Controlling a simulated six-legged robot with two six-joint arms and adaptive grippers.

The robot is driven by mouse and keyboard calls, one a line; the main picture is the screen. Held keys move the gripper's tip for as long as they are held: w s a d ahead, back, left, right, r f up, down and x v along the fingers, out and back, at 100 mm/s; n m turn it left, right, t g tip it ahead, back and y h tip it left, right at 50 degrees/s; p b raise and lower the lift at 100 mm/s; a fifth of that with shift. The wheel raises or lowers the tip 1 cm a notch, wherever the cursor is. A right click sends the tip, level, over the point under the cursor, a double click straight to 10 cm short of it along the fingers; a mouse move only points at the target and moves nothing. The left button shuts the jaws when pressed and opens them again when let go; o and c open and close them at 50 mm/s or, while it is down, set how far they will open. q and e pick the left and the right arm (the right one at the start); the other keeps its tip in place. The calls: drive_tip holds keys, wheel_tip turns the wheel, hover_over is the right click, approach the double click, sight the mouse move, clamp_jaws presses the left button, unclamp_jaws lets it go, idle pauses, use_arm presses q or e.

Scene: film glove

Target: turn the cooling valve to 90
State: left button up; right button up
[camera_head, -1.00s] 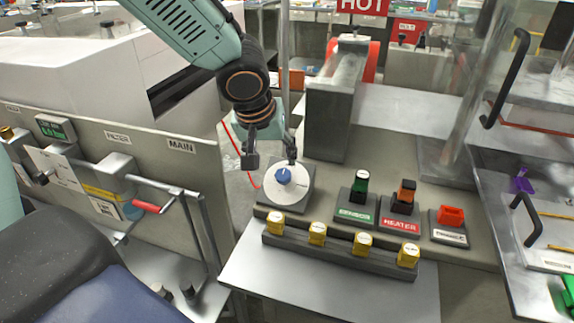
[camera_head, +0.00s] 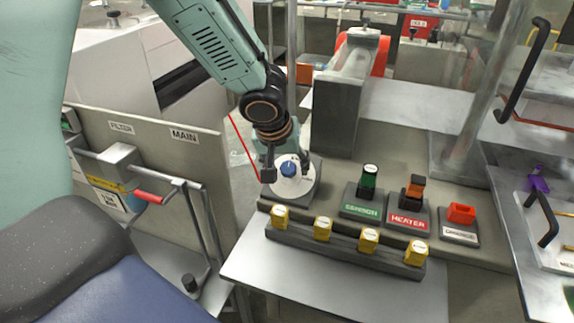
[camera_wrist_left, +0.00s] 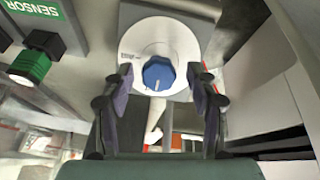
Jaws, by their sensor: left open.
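The cooling valve is a blue knob (camera_head: 288,169) on a round white dial (camera_head: 290,187), set on a grey base at the left end of the panel. In the left wrist view the knob (camera_wrist_left: 158,73) faces me with a pale pointer mark, and the dial (camera_wrist_left: 150,38) lies around it. The printed numbers are too small to read. My left gripper (camera_head: 286,167) is open, right at the dial. In the wrist view its fingers (camera_wrist_left: 160,82) stand on either side of the knob with visible gaps. My right gripper is out of view.
Right of the valve stand a green sensor switch (camera_head: 369,181), an orange heater switch (camera_head: 412,190) and a red-orange switch (camera_head: 461,213). A row of yellow knobs (camera_head: 323,229) is in front. A grey column (camera_head: 337,110) rises behind.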

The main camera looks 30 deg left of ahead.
use_arm(q)
drive_tip(key=shift+c, duration=0.5)
drive_tip(key=shift+w+d, duration=0.1)
drive_tip(key=shift+d, duration=0.05)
drive_tip(key=c, duration=1.1)
drive_tip(key=shift+o, duration=0.2)
